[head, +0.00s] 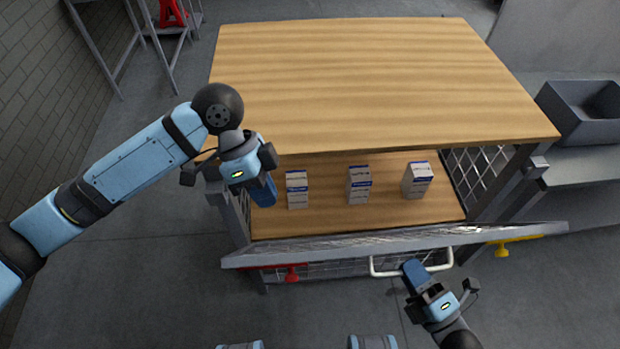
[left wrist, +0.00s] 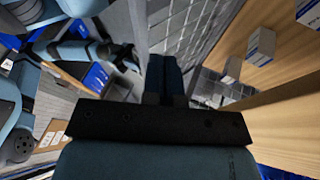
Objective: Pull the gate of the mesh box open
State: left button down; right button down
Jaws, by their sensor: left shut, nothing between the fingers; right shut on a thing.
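The mesh box has a wooden top (head: 370,80) and a lower wooden shelf. Its mesh gate (head: 330,246) leans outward at the front, leaving a gap to the top. A white handle (head: 439,267) is on the gate's outer side. My right gripper (head: 414,268) is shut on this handle. My left gripper (head: 264,190) is shut and empty, at the left of the opening, above the shelf and behind the gate. In the left wrist view its fingers (left wrist: 164,76) are together, with the gate mesh (left wrist: 190,30) beyond them.
Three small white-and-blue cartons (head: 297,190) (head: 359,185) (head: 417,181) stand in a row on the shelf. A red latch (head: 291,274) and a yellow latch (head: 503,248) are at the front corners. A grey bin (head: 580,112) stands at right. Floor in front looks clear.

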aim_at(287, 252)
pick_arm(q)
jog(key=x, duration=0.2)
jog(key=s+x, duration=0.1)
jog(key=x, duration=0.4)
jog(key=shift+s+a, duration=0.25)
jog(key=shift+s, duration=0.1)
jog(key=shift+s+f, duration=0.25)
jog(key=shift+s, duration=0.3)
